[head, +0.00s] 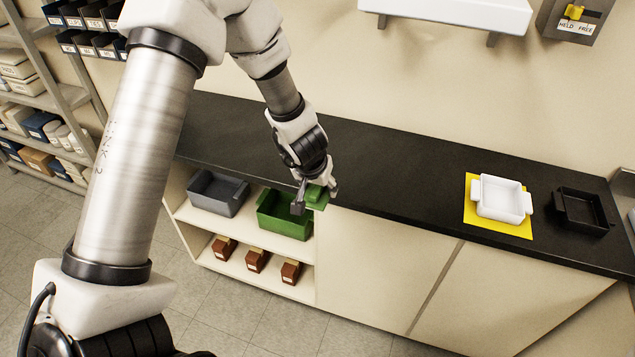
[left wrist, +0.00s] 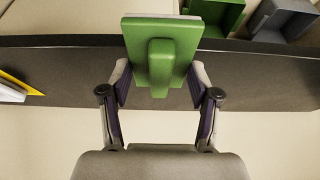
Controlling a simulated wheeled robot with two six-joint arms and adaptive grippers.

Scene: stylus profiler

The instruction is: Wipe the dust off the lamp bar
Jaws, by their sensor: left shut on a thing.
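My left gripper (head: 316,194) is shut on a green block-handled wiper (left wrist: 160,35), which also shows small in the head view (head: 319,199). In the left wrist view the raised handle sits between the two fingers, and a thin pale layer shows at the wiper's far edge. In the head view the gripper is at the front edge of the black counter, above and in front of a green bin (head: 284,220). A white bar-like fixture (head: 450,10) is on the wall at the top; I cannot tell if it is the lamp bar. No dust can be made out. My right gripper is not in view.
A white tray (head: 502,199) on a yellow mat (head: 484,222) and a black tray (head: 583,210) stand on the counter (head: 400,180) at right. A grey bin (head: 217,191) and several brown boxes (head: 257,260) fill the open shelves. The counter's middle is clear.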

